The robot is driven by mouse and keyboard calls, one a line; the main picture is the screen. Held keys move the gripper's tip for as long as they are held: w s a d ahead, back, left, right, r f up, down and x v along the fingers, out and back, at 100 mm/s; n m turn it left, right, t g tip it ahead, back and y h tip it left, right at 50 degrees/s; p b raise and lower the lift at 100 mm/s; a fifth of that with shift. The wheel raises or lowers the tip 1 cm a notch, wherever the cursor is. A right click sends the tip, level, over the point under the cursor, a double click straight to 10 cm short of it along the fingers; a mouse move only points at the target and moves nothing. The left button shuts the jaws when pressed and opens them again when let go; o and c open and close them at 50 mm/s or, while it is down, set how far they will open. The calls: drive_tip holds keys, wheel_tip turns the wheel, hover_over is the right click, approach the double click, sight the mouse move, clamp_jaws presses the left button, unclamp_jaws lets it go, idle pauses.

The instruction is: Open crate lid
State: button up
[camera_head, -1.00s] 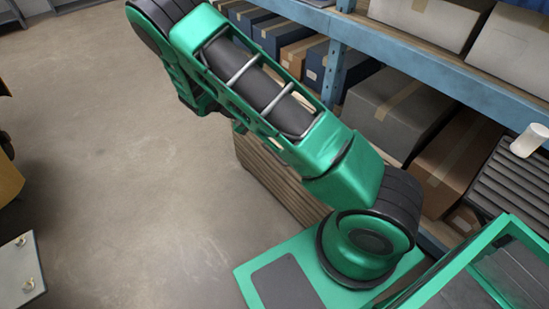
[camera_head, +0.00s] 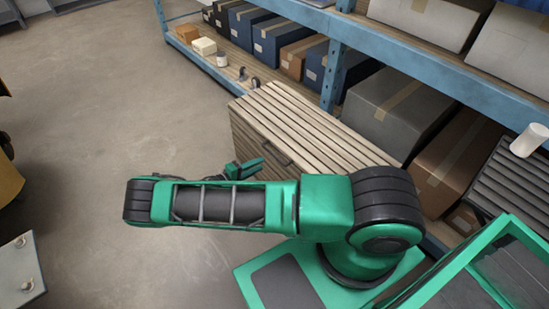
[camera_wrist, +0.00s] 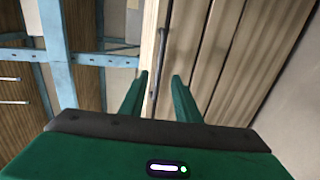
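The wooden slatted crate (camera_head: 243,140) stands beside the shelf, with its pale slatted lid (camera_head: 315,127) lying closed on top. A dark bar handle (camera_head: 274,152) sits near the lid's front edge. The handle (camera_wrist: 161,50) also shows upright in the wrist view, with slats behind it. My gripper (camera_head: 250,165) is low in front of the crate, close to the handle. In the wrist view my gripper (camera_wrist: 160,76) is open, its two green fingers apart with the handle lined up between them. I cannot tell whether they touch it.
A blue shelf rack (camera_head: 335,75) with boxes stands directly behind the crate. A grey box (camera_head: 395,105) and a brown box (camera_head: 455,160) are to its right. The concrete floor (camera_head: 130,120) to the left is clear.

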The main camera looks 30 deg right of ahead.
sight(275, 155)
drive_tip(key=x, duration=1)
drive_tip(key=shift+w+d+f, duration=0.1)
drive_tip(key=shift+d, duration=0.25)
clamp_jaws()
